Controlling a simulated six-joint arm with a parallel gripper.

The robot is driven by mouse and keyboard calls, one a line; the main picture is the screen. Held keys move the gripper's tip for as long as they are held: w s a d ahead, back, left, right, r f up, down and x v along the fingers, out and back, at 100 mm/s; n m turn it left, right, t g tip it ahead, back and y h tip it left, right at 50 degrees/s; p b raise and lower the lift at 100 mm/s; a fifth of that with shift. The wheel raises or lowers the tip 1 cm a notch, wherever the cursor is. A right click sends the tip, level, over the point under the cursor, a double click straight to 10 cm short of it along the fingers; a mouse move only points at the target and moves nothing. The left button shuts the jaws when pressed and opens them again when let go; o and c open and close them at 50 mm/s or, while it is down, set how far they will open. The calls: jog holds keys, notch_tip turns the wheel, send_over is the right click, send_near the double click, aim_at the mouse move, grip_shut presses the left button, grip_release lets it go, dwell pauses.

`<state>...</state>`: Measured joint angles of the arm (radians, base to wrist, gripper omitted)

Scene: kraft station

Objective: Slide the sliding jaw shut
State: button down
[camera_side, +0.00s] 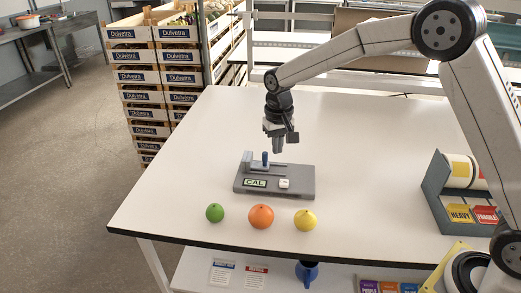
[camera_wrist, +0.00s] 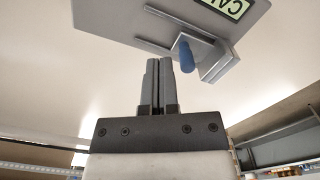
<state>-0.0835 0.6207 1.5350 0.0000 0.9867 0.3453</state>
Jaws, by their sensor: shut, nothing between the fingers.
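A grey gauge block base (camera_side: 300,185) with a green "CAL" label lies on the white table. It also shows at the top of the wrist view (camera_wrist: 112,18). The sliding jaw's blue peg (camera_side: 265,158) stands upright near the upright end block (camera_side: 247,160) at the base's left end. In the wrist view the blue peg (camera_wrist: 186,55) is beside the grey end block (camera_wrist: 219,66); I cannot tell whether the jaw touches it. My gripper (camera_side: 278,150) is shut and empty, pointing down just right of the peg and apart from it. Its fingers show in the wrist view (camera_wrist: 160,62).
A small white block (camera_side: 284,184) sits on the base. Green (camera_side: 214,213), orange (camera_side: 261,216) and yellow (camera_side: 305,220) round fruits stand along the front. A grey rack with label rolls (camera_side: 436,190) stands at the right. The table left and behind is clear.

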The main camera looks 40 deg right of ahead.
jog(key=shift+r, duration=1.45)
jog(key=s+d+f+n+t, duration=0.1)
jog(key=s, duration=0.6)
jog(key=s+d+f+n, duration=0.1)
jog(key=s+f, duration=0.1)
jog(key=s, duration=0.6)
jog(key=s+d+f+n+t, duration=0.1)
jog(key=s+d+f, duration=0.1)
jog(key=s, duration=0.5)
jog(key=shift+s+d+f+t, duration=0.1)
jog(key=shift+s+f+t, duration=0.1)
jog(key=shift+s+t, duration=0.15)
